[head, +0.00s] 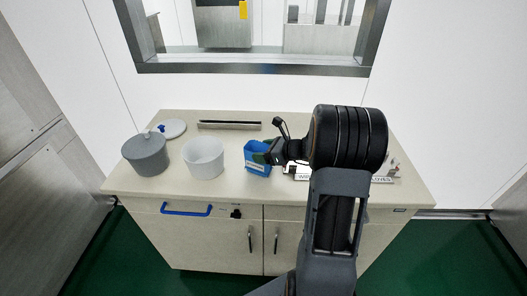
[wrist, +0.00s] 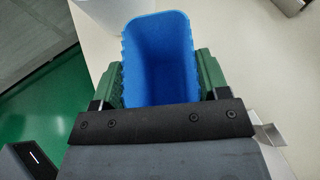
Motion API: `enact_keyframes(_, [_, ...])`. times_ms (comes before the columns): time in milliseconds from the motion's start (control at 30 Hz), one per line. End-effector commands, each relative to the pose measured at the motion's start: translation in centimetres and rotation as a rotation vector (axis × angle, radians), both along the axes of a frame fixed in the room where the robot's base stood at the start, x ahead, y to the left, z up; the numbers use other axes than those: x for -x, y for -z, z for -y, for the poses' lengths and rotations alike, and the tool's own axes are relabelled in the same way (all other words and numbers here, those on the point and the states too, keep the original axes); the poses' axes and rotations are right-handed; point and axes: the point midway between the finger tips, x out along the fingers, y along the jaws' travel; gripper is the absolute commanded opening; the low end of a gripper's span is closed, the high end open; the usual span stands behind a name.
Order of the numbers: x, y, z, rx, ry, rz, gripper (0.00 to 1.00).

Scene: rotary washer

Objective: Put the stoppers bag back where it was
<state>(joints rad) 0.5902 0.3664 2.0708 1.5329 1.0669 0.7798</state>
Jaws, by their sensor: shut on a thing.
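The stoppers bag appears to be the blue open-topped bag (head: 256,162) over the middle of the counter. My gripper (head: 270,152) is shut on it, coming in from the right. In the wrist view the bag (wrist: 160,50) stands open towards the camera between the two green fingers, one on each side. Its inside looks empty, though the bottom is dark. I cannot tell whether its base touches the counter.
On the counter (head: 125,186) are a white tub (head: 204,160), a grey lidded pot (head: 150,158), a pale disc (head: 173,130) and a dark bar (head: 229,125). Labelled racks or trays at right are partly hidden by my arm. A blue handle (head: 186,212) is on the drawer front.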

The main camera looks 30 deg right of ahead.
Motion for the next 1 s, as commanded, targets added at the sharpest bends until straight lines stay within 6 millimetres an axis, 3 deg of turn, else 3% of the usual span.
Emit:
enact_keyframes(100, [0.0, 0.5, 0.0, 0.000, 0.000, 0.000, 0.34])
enact_keyframes(133, [0.0, 0.4, 0.0, 0.000, 0.000, 0.000, 0.71])
enact_keyframes(367, [0.0, 0.3, 0.0, 0.000, 0.000, 0.000, 0.93])
enact_keyframes(700, [0.0, -0.4, 0.0, 0.000, 0.000, 0.000, 0.94])
enact_keyframes(1000, [3.8, -2.1, 3.1, 0.001, 0.006, 0.003, 0.94])
